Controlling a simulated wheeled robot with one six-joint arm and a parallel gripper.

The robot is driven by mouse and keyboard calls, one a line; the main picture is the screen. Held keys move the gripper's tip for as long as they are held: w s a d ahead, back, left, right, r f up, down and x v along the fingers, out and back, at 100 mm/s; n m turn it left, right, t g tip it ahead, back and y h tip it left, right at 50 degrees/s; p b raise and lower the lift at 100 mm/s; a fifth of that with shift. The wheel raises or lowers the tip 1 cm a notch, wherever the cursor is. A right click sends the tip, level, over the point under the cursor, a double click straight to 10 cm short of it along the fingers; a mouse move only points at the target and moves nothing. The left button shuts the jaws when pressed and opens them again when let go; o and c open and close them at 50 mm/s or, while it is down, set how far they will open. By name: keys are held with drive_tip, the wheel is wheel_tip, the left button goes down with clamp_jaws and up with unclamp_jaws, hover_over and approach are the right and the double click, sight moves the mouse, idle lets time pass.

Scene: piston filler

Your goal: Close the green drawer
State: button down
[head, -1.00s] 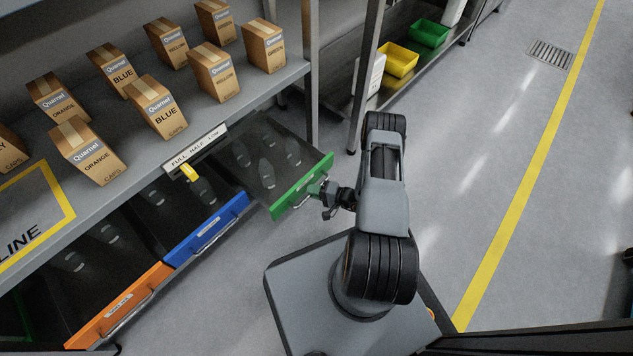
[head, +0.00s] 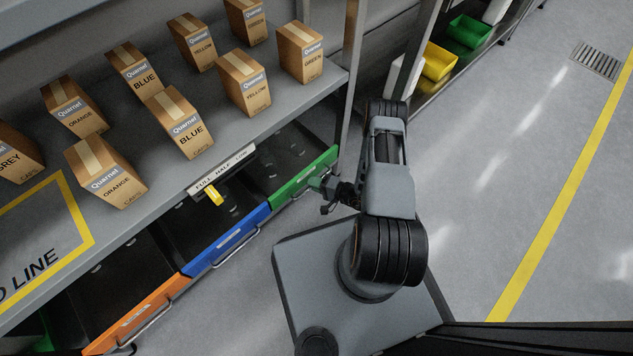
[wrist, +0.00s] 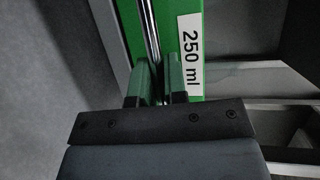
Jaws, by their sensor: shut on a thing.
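The green drawer (head: 303,178) is the rightmost in the row under the shelf. Its front stands about in line with the blue drawer's front, and part of its dark inside shows behind it. My gripper (head: 328,186) is at the drawer's handle. In the wrist view, the green fingers of my gripper (wrist: 158,85) are shut on the metal bar handle (wrist: 149,35), one on each side. The green front (wrist: 215,22) with a "250 ml" label (wrist: 190,55) is right behind them.
The blue drawer (head: 227,240) and orange drawer (head: 140,315) are to the left. Above, the shelf (head: 225,135) holds several cap boxes. A "FULL HALF LOW" strip with a yellow slider (head: 214,196) sits at its edge. Open floor (head: 500,180) lies to the right.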

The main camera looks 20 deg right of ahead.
drive_tip(key=shift+w+a, duration=0.15)
drive_tip(key=shift+w, duration=0.1)
drive_tip(key=c, duration=1.4)
unclamp_jaws()
drive_tip(key=shift+o, duration=1)
